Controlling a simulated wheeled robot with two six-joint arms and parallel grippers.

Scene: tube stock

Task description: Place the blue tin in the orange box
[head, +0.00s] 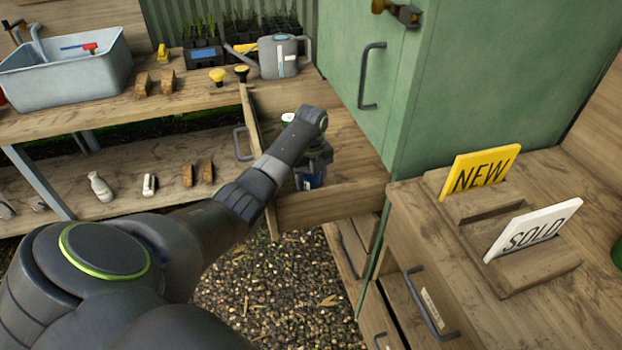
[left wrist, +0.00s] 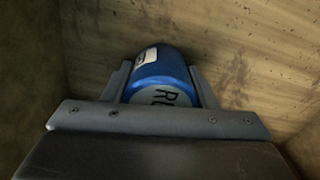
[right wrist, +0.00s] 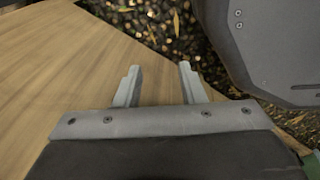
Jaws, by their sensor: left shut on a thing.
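The blue tin (head: 311,182) is inside an open wooden drawer (head: 335,200) in the head view, mostly hidden by my left arm. My left gripper (head: 313,166) reaches down into the drawer and is shut on it. In the left wrist view, the blue tin (left wrist: 160,68) lies between the two fingers, with a pale label on its side and a grey face with dark letters. My right gripper (right wrist: 158,82) is open and empty in the right wrist view, above a wooden surface near its edge. I see no orange box in any view.
A green-topped can (head: 288,118) stands in the drawer, partly behind my arm. A green cabinet (head: 400,100) rises right of the drawer. A bench with signs (head: 480,170) is at the right. The left bench holds a blue-grey basin (head: 65,75) and a watering can (head: 280,56).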

